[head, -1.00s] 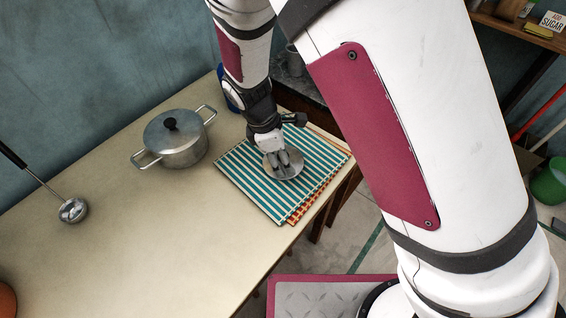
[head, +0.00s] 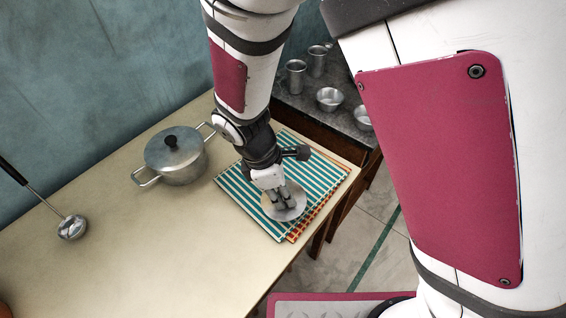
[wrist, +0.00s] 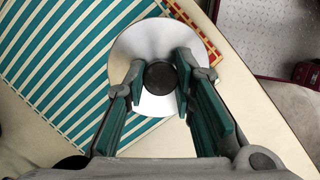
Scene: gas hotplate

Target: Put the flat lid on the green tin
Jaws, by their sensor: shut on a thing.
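The flat lid (head: 297,212) is a shiny round metal disc with a dark knob; it also shows in the wrist view (wrist: 136,45). My gripper (head: 284,199) points down over it. In the wrist view both fingers (wrist: 160,80) are closed around the dark knob (wrist: 160,77). The lid is over the front part of the striped cloths; whether it touches them or hangs just above, I cannot tell. The green tin is not visible in either current view.
Teal-striped cloth (head: 232,188) and orange-checked cloth (head: 325,205) lie near the table's (head: 120,250) right edge. A lidded pot (head: 180,165) stands left of my arm, a ladle (head: 72,227) farther left. Metal cups (head: 296,76) and bowls (head: 330,98) stand on a dark counter behind.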

